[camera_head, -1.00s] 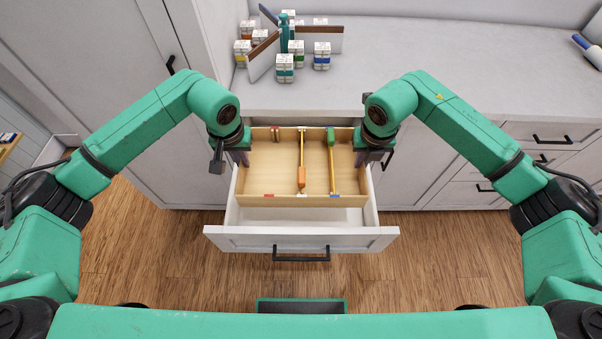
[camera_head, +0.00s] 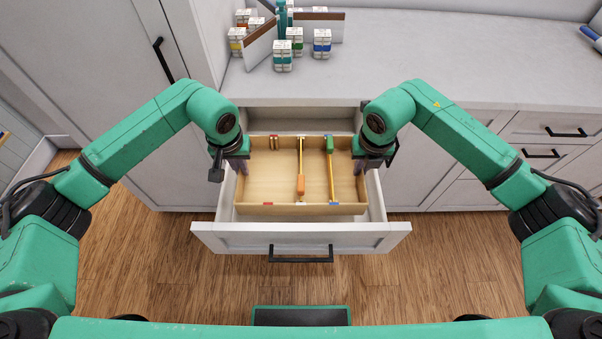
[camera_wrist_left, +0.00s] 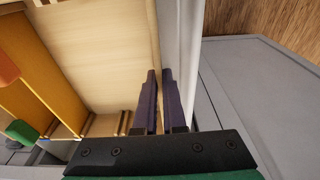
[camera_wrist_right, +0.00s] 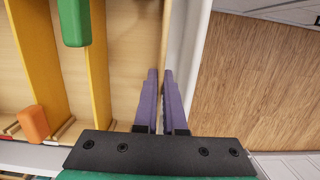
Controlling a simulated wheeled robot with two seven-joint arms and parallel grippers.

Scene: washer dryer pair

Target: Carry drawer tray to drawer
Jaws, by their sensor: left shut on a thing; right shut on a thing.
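The light wooden drawer tray (camera_head: 270,182) sits within the outline of the open white drawer (camera_head: 228,238) in the head view. Whether its bottom touches the drawer floor cannot be told. It has yellow dividers and several small blocks, orange and green among them. My left gripper (camera_head: 243,165) is shut on the tray's left side wall, and my right gripper (camera_head: 358,165) is shut on its right side wall. The left wrist view shows the left fingers (camera_wrist_left: 158,100) around the wall beside the white drawer side; the right wrist view shows the right fingers (camera_wrist_right: 160,100) likewise.
The drawer's black handle (camera_head: 300,254) faces me. Behind is a grey counter (camera_head: 430,60) with several small labelled boxes (camera_head: 283,55) and brown-edged boards (camera_head: 260,45) at its back left. A tall cabinet (camera_head: 90,60) stands left. The wooden floor (camera_head: 420,270) in front is clear.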

